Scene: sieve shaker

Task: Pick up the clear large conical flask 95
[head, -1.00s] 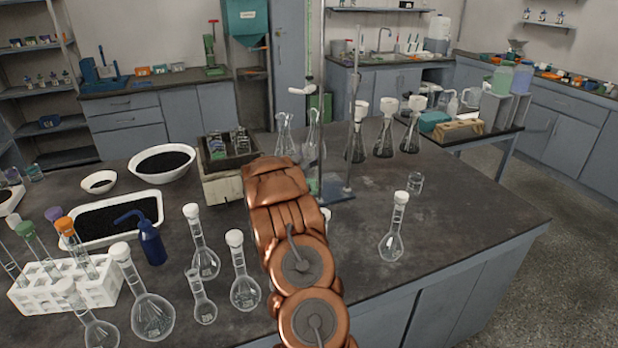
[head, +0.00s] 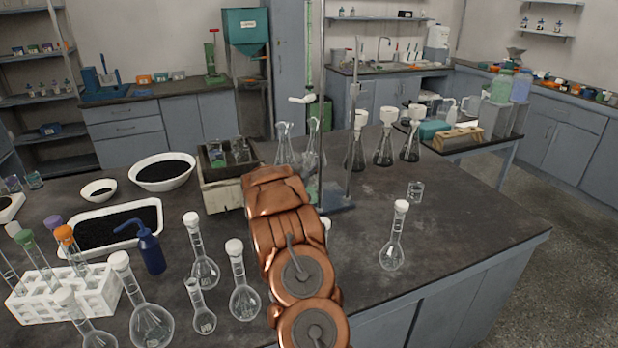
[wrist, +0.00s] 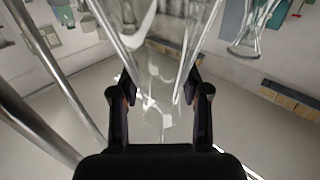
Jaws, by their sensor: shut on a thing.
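The clear large conical flask (wrist: 165,70) fills the middle of the wrist view, between the two dark fingers of my gripper (wrist: 160,92). The fingers are closed on its glass from both sides. In the head view the flask I take to be this one (head: 314,142) is beside the metal stand, partly behind my arm. My gripper is hidden there behind the copper-coloured arm links. I cannot tell whether the flask's base touches the bench.
A similar clear flask (head: 284,146) is just left, also in the wrist view (wrist: 252,32). The retort stand (head: 353,150) is close on the right. Several funnel-topped flasks (head: 384,145) stand beyond it. The front right bench top (head: 460,220) is mostly clear.

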